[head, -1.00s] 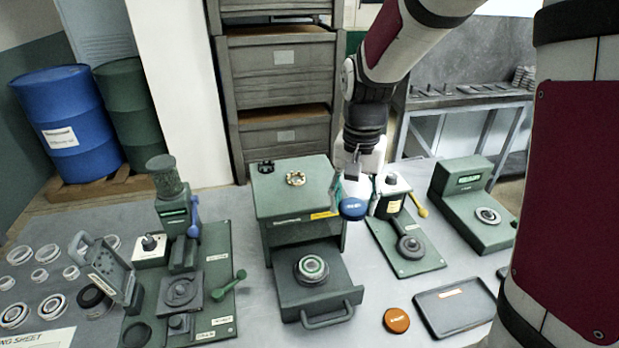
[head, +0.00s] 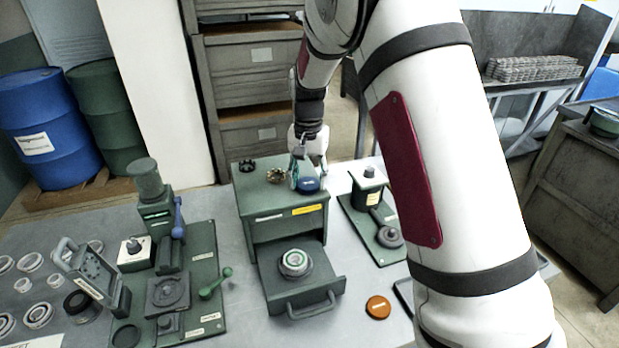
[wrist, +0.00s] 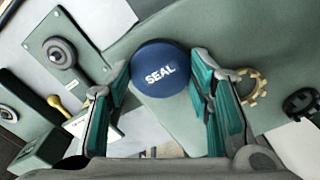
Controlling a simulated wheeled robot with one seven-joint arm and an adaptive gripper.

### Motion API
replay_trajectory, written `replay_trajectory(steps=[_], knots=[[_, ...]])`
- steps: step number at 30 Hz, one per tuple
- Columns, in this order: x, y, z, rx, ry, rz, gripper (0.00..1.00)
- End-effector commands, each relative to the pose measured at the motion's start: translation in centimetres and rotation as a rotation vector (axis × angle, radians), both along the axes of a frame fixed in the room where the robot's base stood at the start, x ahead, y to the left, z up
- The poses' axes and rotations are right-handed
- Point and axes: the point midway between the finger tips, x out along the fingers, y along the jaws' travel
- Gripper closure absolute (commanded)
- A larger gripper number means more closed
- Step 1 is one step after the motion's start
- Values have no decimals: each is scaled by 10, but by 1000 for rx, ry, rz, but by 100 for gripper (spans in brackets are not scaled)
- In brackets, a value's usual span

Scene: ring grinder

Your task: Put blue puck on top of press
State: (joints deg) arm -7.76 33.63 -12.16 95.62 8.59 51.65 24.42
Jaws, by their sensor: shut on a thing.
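The blue puck (head: 309,184), marked SEAL in the wrist view (wrist: 158,70), is held between the teal-lined fingers of my gripper (head: 308,176). In the head view it is at the right part of the flat top of the green box-shaped machine (head: 262,196). I take this machine as the press, though its label is too small to read. In the wrist view the machine's green top (wrist: 190,130) lies below the puck. I cannot tell whether the puck touches the top.
A brass toothed ring (head: 278,175) and a black part (head: 247,165) sit on the same top, left of the puck. The open drawer (head: 330,284) holds a round part. A green station (head: 362,215) stands to the right. An orange puck (head: 378,307) lies on the table.

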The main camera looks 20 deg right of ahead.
Motion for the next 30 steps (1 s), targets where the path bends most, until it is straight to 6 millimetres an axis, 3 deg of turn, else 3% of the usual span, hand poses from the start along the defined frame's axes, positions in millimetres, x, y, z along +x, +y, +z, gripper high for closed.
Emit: replay_trajectory(steps=[12,13,15,25,30], knots=[[0,0,-6,1,1,0,88],[0,0,-6,1,1,0,46],[0,0,-5,1,1,0,33],[0,0,-4,0,0,0,33],[2,0,12,1,-4,0,33]])
